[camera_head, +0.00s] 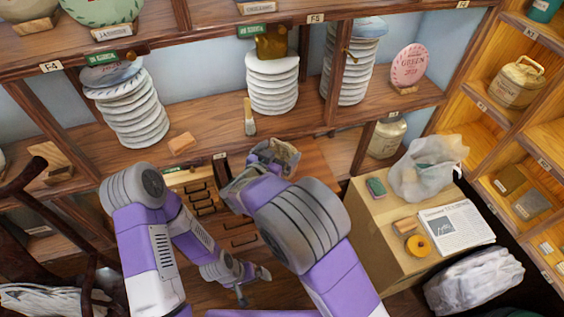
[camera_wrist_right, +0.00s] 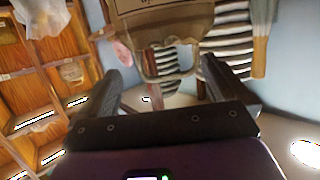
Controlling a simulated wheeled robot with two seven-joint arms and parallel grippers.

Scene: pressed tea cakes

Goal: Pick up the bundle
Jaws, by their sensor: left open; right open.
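A tan, bundle-like object (camera_wrist_right: 165,22) with a loop handle and some lettering fills the upper middle of the right wrist view. It seems to be the bundle, though I cannot be sure. My right gripper (camera_wrist_right: 166,76) is open, with its fingers on either side of the loop; contact cannot be told. In the head view, my right gripper (camera_head: 262,172) is in front of the middle shelf edge, beside a tan shape (camera_head: 280,155) that is partly hidden by the gripper and arm. My left gripper (camera_head: 252,286) is open, lower down in front of the drawers, with nothing seen in it.
Stacks of pale round cakes (camera_head: 272,85) stand on the shelf behind, with a brush (camera_head: 249,116) and a wooden block (camera_head: 182,143). A pink cake (camera_head: 409,66) stands right. A cabinet at right bears a plastic bag (camera_head: 428,168), a newspaper (camera_head: 456,226) and orange tape (camera_head: 418,245).

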